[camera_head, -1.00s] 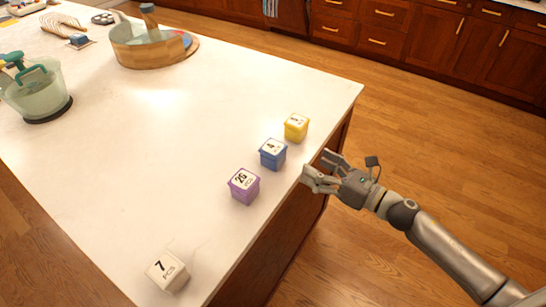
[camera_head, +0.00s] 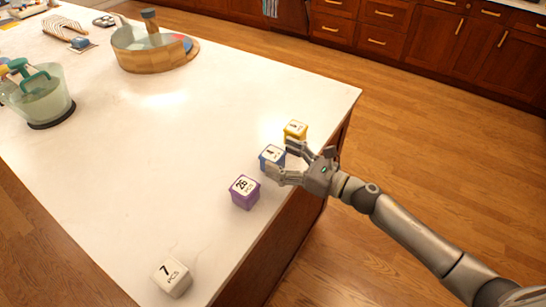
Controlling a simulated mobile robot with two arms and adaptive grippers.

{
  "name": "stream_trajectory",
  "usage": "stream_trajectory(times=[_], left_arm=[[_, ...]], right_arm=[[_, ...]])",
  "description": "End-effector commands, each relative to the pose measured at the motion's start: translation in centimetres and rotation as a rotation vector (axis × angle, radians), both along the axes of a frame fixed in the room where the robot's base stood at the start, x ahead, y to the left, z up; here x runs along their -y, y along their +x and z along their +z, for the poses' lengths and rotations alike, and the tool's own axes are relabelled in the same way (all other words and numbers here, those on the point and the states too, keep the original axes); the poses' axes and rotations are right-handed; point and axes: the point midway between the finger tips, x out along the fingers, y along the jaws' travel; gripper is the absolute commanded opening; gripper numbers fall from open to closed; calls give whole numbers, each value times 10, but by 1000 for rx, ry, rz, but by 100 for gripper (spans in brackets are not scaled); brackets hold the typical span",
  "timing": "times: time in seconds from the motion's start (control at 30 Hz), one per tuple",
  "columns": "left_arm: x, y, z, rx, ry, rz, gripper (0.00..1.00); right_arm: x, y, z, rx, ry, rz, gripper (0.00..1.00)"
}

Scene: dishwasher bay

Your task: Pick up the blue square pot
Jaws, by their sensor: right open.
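The blue square pot (camera_head: 268,155) stands on the white counter near its right edge, with a white label bearing a number on its lid. My right gripper (camera_head: 278,162) is open, with its fingers reaching in from the right around the pot's right side. One finger lies toward the yellow pot and the other toward the purple pot. The gripper hides part of the blue pot's right side, and I cannot tell whether the fingers touch it. My left gripper is not in view.
A yellow pot (camera_head: 295,129) stands just behind the blue one, close to the upper finger. A purple pot (camera_head: 244,192) and a white pot (camera_head: 172,277) stand nearer the front. A wooden tub (camera_head: 150,55) and a pale green container (camera_head: 40,100) are farther left. The middle counter (camera_head: 175,150) is clear.

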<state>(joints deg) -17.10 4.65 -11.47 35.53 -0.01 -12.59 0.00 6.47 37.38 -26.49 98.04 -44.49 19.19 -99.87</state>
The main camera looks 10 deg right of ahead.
Motion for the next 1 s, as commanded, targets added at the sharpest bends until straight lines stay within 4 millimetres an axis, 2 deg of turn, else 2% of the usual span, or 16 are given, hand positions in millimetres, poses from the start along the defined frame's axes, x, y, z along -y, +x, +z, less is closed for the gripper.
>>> stream_trajectory(times=[0.03,0.2,0.5,0.9,1.0], left_arm=[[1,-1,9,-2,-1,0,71],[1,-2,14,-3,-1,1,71],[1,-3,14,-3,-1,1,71],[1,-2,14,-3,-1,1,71],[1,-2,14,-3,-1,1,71]], right_arm=[[-6,6,5,0,4,-1,75],[-19,19,2,-1,2,-1,75],[-22,21,0,-1,1,0,75],[-22,21,0,-1,1,0,24],[-22,21,1,0,1,0,21]])
